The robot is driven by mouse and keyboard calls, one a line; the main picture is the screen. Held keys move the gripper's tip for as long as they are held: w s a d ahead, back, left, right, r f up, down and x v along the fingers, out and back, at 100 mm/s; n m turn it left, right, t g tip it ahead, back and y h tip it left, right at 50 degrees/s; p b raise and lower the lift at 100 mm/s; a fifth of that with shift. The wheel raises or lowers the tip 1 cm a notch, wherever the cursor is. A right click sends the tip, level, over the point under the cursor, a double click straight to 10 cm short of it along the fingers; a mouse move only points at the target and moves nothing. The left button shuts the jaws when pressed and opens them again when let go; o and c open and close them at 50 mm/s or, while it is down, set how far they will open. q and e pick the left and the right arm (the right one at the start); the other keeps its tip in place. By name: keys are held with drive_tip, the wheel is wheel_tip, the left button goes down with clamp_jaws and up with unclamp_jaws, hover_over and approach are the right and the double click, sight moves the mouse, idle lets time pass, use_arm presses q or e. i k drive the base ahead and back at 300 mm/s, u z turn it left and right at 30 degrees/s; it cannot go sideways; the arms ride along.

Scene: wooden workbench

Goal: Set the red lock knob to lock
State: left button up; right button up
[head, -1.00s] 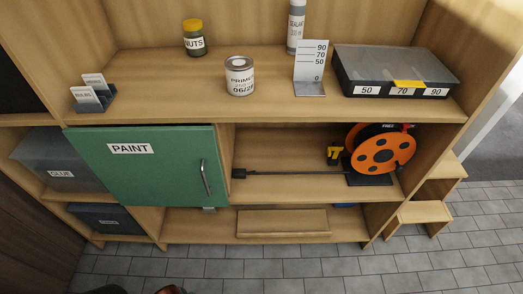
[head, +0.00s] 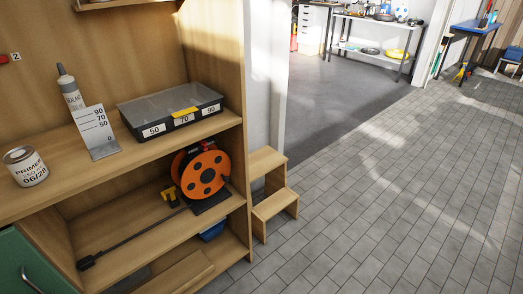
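No full red lock knob can be made out. Neither of my grippers is in view.
The shelf unit (head: 150,155) holds a primer can (head: 26,168), a sealant tube (head: 69,88), a numbered case (head: 171,112) and an orange cable reel (head: 203,172). A wooden step stool (head: 272,205) stands beside it. The tiled floor (head: 370,200) to the right is open.

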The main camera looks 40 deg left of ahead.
sight(204, 145)
drive_tip(key=z, duration=0.1)
drive_tip(key=i, duration=1.45)
drive_tip(key=u, duration=1.1)
